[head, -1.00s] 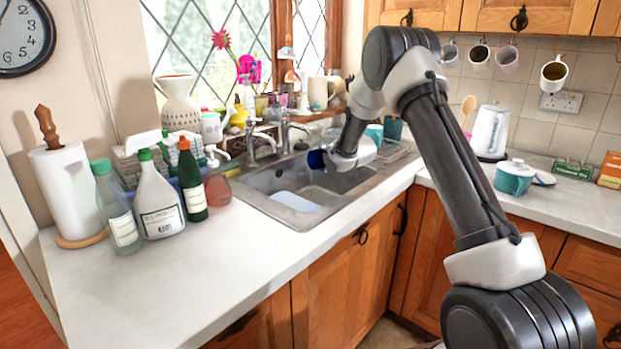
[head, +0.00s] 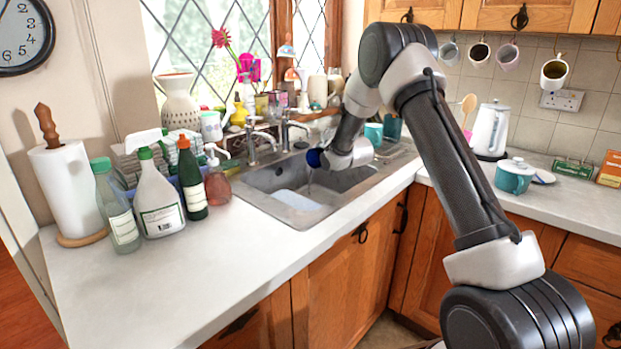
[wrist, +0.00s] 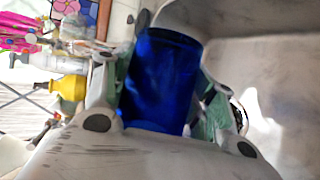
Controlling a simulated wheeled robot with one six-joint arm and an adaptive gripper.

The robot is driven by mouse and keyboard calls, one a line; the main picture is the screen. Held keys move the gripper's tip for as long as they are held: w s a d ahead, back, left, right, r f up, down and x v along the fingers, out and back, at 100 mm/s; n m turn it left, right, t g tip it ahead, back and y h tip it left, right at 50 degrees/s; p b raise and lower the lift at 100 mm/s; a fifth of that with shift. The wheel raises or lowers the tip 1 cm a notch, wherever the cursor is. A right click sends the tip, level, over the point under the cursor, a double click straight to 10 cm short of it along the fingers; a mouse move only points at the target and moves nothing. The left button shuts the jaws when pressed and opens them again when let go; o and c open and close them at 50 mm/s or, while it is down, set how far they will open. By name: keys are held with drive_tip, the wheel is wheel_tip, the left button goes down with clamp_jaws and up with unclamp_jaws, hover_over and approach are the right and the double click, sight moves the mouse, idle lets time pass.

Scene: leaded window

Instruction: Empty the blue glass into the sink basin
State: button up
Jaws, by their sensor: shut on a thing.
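The blue glass (head: 314,158) is tipped on its side over the sink basin (head: 283,178), its mouth toward the left. A thin pale stream drops from its mouth into the basin. My gripper (head: 334,157) is shut on the glass and holds it above the basin, clear of the rim. In the wrist view the blue glass (wrist: 160,78) sits between the two fingers of my gripper (wrist: 165,95). How much liquid is left inside cannot be seen.
Two taps (head: 285,130) stand behind the basin, close to the glass. Several bottles (head: 158,195) and a paper towel roll (head: 70,190) crowd the counter on the left. A teal pot (head: 515,176) and a kettle (head: 490,130) stand on the right counter. The front left counter is clear.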

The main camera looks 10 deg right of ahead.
drive_tip(key=shift+s+a+r+n+t+p, duration=0.1)
drive_tip(key=shift+a+r+n+t+p, duration=0.2)
drive_tip(key=shift+n+p, duration=0.25)
